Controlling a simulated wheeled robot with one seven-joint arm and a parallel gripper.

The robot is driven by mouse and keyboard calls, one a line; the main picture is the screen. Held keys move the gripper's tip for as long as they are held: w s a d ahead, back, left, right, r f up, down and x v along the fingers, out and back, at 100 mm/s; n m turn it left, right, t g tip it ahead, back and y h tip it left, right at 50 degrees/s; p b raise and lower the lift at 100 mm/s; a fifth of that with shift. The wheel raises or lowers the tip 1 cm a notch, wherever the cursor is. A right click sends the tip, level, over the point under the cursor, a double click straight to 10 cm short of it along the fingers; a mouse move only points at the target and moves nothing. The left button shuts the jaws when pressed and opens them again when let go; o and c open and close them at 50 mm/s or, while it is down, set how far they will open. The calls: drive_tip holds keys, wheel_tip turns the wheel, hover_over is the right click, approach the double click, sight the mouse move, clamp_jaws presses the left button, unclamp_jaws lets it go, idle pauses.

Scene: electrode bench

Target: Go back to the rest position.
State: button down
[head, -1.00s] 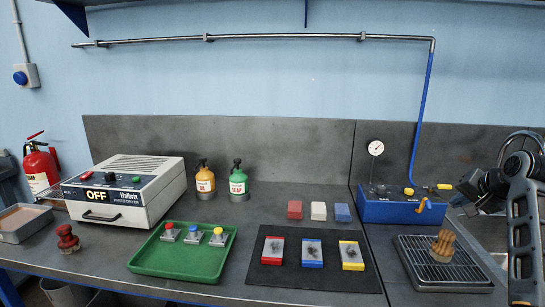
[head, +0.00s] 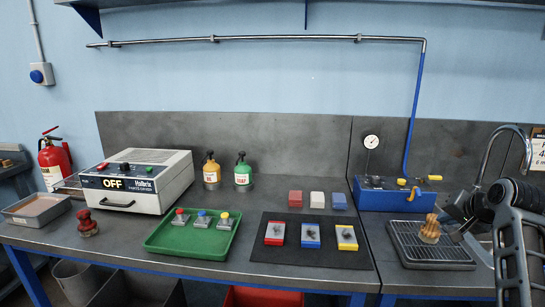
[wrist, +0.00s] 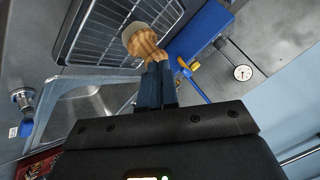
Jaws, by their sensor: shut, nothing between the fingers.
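My gripper (wrist: 156,86) is shut and empty in the wrist view, its two dark fingers side by side. Past the fingertips in that view is a wooden brush (wrist: 142,42) with a pale round base. In the head view the brush (head: 430,229) stands on a wire rack tray (head: 433,257) at the right of the bench. My gripper (head: 449,218) is just right of it there, partly hidden by my arm. I cannot tell whether the fingers touch the brush.
A blue valve box (head: 388,199) with a gauge stands behind the rack. A sink (wrist: 95,103) with a tap lies beside it. A dark mat (head: 311,263) with several coloured blocks and a green tray (head: 165,243) are further left. A parts washer (head: 140,180) reads OFF.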

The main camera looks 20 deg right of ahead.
drive_tip(key=s+a+f+n+t, duration=0.15)
drive_tip(key=s+a+f, duration=0.25)
drive_tip(key=a+f, duration=0.6)
drive_tip(key=s+a+f+n, duration=0.3)
drive_tip(key=a+f, duration=0.3)
drive_tip(key=a, duration=0.7)
drive_tip(key=s+a+r+n+t+y+b, duration=0.1)
drive_tip(key=s+a+n, duration=0.1)
drive_tip(key=s+a, duration=0.65)
drive_tip(key=s+a+r+n+t, duration=0.1)
drive_tip(key=s+a+n+t, duration=0.15)
drive_tip(key=s+a, duration=0.6)
drive_tip(key=s+a+r+n+t+y, duration=0.1)
drive_tip(key=s+a+r+n+y, duration=0.2)
drive_tip(key=s+r, duration=0.7)
drive_tip(key=shift+s+a+n, duration=0.55)
drive_tip(key=shift+s+n, duration=0.25)
drive_tip(key=shift+s, duration=0.3)
drive_tip(key=shift+d, duration=0.1)
